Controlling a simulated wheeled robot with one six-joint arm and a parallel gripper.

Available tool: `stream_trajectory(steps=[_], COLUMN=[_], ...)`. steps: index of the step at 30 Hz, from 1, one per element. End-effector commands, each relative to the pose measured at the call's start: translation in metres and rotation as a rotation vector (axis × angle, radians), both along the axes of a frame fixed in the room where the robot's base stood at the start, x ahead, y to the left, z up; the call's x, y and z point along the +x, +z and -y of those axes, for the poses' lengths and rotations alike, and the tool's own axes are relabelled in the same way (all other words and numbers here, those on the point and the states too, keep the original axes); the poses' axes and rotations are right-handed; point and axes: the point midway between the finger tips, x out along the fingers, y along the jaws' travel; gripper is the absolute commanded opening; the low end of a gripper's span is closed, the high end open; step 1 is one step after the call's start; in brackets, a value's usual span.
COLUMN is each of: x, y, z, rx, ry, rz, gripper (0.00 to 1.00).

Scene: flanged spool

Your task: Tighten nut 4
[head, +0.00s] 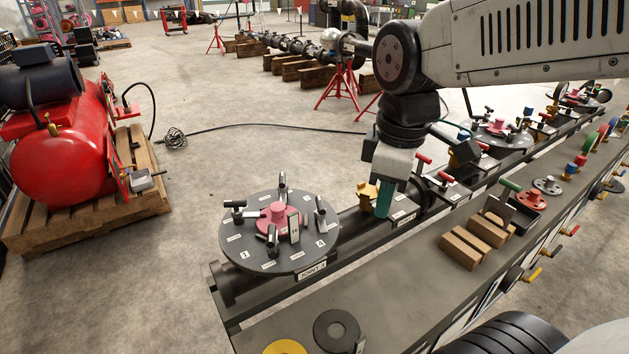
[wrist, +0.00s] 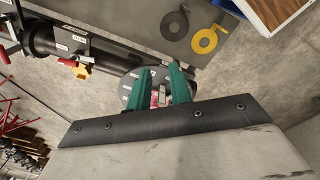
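The round dark flange (head: 255,258) labelled as a joint lies flat at the near end of the pipe line. Several dark nuts with handles stand around its rim, around a pink hub (head: 275,217). A small tag near its right front (head: 321,243) seems to read 4, but I cannot be sure which nut it marks. My gripper (head: 384,208) points down over the pipe, right of the flange and apart from it. In the wrist view my gripper (wrist: 155,78) has its two teal fingers spread with nothing held. The flange (wrist: 131,88) and hub show partly between and behind them.
A yellow valve part (head: 366,192) stands on the pipe beside my fingers. The bench (head: 400,275) in front carries wooden blocks (head: 465,248), a black ring (head: 336,330) and a yellow ring (head: 285,347). A red compressor (head: 60,150) stands on a pallet at left, with open floor between.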

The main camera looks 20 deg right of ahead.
Motion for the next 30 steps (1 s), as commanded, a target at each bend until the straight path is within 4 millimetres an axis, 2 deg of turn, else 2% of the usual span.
stream_trajectory(steps=[1, 7, 12, 18, 24, 30], x=[0.016, 0.074, 0.123, 0.168, 0.191, 0.195], y=[-0.003, -0.019, -0.042, -0.072, -0.091, -0.11], z=[-0.002, -0.008, -0.015, -0.022, -0.026, -0.027], rx=[-0.01, -0.046, -0.066, -0.078, -0.082, -0.081], ry=[0.141, 0.744, 1.255, 1.764, 2.042, 2.102], rz=[-0.011, -0.034, -0.049, -0.055, -0.053, -0.052], gripper=[0.21, 0.21, 0.21, 0.21, 0.21, 0.21])
